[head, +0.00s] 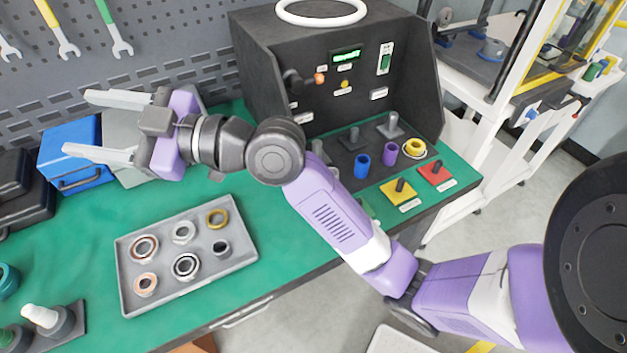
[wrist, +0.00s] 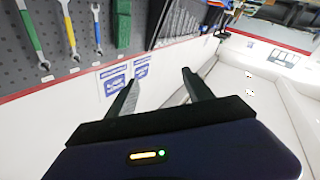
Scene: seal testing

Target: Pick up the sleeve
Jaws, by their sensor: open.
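My gripper (head: 78,122) is open and empty, raised over the back left of the bench, its fingers pointing left. In the wrist view its two fingers (wrist: 160,77) are spread with nothing between them. A grey tray (head: 188,290) lies on the bench, in front of and below my gripper. In it a small dark grey hollow cylinder (head: 221,248) looks like a sleeve. A blue cylinder (head: 362,165) and a purple hollow cylinder (head: 390,150) stand at the test station and are also sleeve-like. I cannot tell which one the task names.
The tray also holds a brass ring (head: 217,218), a nut (head: 183,232), a bearing (head: 186,266) and copper-coloured rings (head: 145,248). The black test station (head: 300,70) stands at the back right. A blue toolbox (head: 72,150) is at the left.

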